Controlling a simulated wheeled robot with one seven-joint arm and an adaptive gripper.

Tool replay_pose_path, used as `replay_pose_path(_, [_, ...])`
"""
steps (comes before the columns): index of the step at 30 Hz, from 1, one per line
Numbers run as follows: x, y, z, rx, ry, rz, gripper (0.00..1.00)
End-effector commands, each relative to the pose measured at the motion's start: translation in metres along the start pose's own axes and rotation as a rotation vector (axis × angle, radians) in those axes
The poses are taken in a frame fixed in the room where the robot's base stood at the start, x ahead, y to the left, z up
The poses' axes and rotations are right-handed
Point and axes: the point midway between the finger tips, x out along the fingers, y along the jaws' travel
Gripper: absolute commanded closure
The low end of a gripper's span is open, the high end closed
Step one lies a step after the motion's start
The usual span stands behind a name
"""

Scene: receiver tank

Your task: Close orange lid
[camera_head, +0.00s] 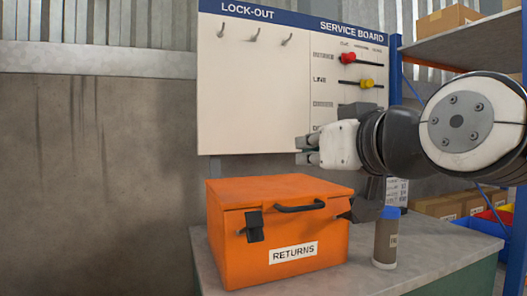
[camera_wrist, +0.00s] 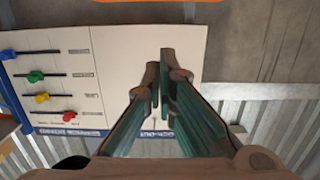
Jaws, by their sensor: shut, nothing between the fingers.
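The orange lid (camera_head: 265,187) lies down flat over the orange box (camera_head: 235,255), which carries a RETURNS label. A black handle (camera_head: 300,206) is on the lid's front edge. One dark latch (camera_head: 254,226) hangs at the front left; another dark piece is at the right corner, partly merged with my arm. I cannot tell whether the latches are fastened. My gripper (camera_head: 303,150) is above and behind the box's right part, apart from the lid, pointing left. In the wrist view my gripper (camera_wrist: 166,82) has its fingers together and empty.
The box stands on a grey bench top (camera_head: 430,250). A brown bottle (camera_head: 385,245) with a blue cap stands right of it, below my arm. The white board (camera_head: 255,100) is behind. Shelving (camera_head: 460,45) with cartons is at right. Left of the box is open.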

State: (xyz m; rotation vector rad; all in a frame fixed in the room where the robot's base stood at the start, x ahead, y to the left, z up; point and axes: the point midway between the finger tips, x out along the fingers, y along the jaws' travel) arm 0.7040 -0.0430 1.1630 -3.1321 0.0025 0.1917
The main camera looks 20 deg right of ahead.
Motion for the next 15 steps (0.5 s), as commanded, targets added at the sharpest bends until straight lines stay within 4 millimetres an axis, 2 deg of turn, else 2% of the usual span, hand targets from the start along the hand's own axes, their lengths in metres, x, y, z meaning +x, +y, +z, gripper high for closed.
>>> replay_pose_path(1, [-0.001, 0.000, 0.014, 0.000, 0.001, 0.000, 1.00])
replay_pose_path(6, [-0.005, 0.000, 0.042, -0.001, 0.001, 0.000, 1.00])
replay_pose_path(15, [-0.005, 0.000, 0.075, -0.001, -0.001, 0.000, 1.00])
